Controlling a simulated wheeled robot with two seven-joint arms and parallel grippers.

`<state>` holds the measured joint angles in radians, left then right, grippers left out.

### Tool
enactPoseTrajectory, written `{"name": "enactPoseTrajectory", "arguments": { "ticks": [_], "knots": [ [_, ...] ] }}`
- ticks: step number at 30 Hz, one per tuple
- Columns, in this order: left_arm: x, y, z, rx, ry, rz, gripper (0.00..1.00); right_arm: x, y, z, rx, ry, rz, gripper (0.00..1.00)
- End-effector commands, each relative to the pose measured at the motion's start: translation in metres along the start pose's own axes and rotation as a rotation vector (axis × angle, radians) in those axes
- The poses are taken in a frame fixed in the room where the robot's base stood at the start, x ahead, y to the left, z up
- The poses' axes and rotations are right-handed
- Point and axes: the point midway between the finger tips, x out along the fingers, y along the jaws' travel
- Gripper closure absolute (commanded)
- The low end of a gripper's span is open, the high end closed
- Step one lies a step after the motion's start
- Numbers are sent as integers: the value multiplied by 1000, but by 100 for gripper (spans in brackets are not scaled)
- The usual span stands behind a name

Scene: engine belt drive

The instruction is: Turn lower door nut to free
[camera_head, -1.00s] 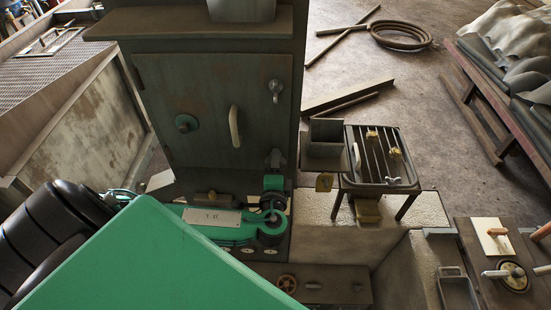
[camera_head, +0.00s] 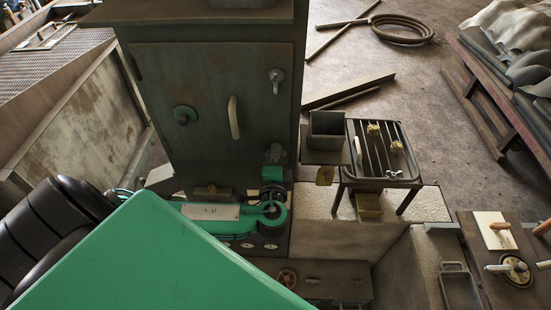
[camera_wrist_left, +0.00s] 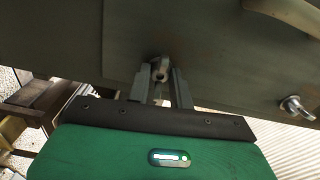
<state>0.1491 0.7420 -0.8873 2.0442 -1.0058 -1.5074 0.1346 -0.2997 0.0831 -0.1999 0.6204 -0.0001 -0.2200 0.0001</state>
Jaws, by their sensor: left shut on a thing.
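The grey metal door (camera_head: 200,90) of the cabinet stands upright and closed in the head view. It has a pale handle (camera_head: 234,117) and an upper nut with a wing (camera_head: 276,79) at its right edge. My left gripper (camera_head: 275,159) is at the lower right edge of the door. In the left wrist view its two dark fingers (camera_wrist_left: 160,80) are shut around the lower door nut (camera_wrist_left: 159,67), a grey metal piece. The upper nut also shows there at the right (camera_wrist_left: 296,105). In the head view the fingers largely hide the lower nut. My right gripper is not in view.
A small open box (camera_head: 327,130) and a barred metal frame (camera_head: 378,152) stand right of the door. A coiled hose (camera_head: 402,28) lies on the floor behind. Open floor lies beyond the frame.

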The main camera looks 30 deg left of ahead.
Motion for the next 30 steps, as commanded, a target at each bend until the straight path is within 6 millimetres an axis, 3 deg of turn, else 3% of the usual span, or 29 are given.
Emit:
{"name": "enactPoseTrajectory", "arguments": {
  "ticks": [3,15,30],
  "knots": [
    [-1,9,1,-82,-1,2,100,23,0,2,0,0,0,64],
    [-1,10,1,-454,-3,1,100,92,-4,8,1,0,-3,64],
    [0,7,1,-932,-3,0,100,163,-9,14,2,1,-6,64]
  ]
}}
